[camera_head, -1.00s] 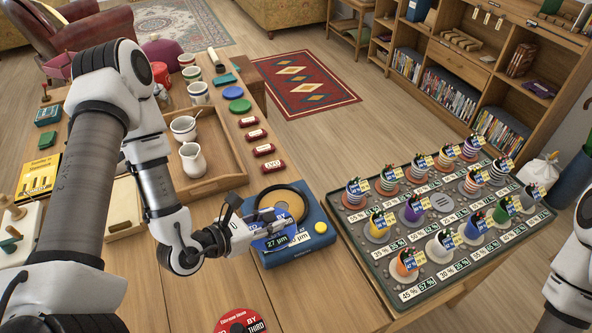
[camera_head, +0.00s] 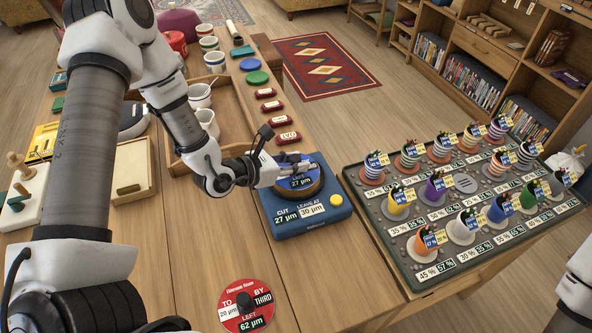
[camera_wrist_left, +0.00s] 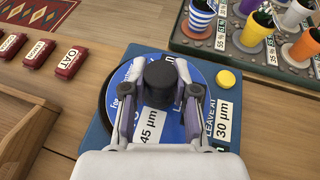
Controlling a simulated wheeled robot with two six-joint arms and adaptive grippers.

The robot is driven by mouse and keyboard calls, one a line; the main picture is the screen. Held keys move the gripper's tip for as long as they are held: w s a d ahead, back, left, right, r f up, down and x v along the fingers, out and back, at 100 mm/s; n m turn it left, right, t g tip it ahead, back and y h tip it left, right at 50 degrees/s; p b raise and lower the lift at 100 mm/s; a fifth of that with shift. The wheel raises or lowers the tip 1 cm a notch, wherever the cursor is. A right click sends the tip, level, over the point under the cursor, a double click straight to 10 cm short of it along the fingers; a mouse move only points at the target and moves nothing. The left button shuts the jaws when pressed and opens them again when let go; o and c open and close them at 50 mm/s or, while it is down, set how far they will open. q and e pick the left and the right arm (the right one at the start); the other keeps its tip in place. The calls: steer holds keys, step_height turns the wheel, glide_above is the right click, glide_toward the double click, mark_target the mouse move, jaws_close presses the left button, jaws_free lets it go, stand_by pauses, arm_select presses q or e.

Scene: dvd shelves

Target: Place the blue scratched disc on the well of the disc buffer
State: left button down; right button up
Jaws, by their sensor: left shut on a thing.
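The blue disc (camera_head: 312,181) is over the round well of the blue disc buffer (camera_head: 318,225) and covers most of it. In the left wrist view the disc (camera_wrist_left: 126,88) shows white lettering and a black knob at its middle. My left gripper (camera_wrist_left: 160,86) is shut on that black knob; in the head view the gripper (camera_head: 291,168) reaches in from the left. The dark edge of the well (camera_wrist_left: 104,105) shows left of the disc. I cannot tell whether the disc touches the well's floor. My right gripper is out of view.
A red disc (camera_head: 235,312) with a black knob lies on the table in front. A yellow button (camera_head: 336,199) is on the buffer. A dark tray (camera_head: 378,233) of striped and plain cups stands right. A wooden tray (camera_head: 243,124) and red labelled blocks (camera_head: 273,106) are behind.

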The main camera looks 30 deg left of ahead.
arm_select(q)
steer(key=f, duration=0.1)
steer(key=w+f, duration=0.1)
steer(key=f, duration=0.1)
steer(key=shift+a, duration=0.2)
steer(key=shift+w+f, duration=0.15)
steer(key=shift+f, duration=0.2)
steer(key=c, duration=1.3)
jaws_free()
steer(key=shift+f, duration=0.1)
steer(key=o, duration=0.4)
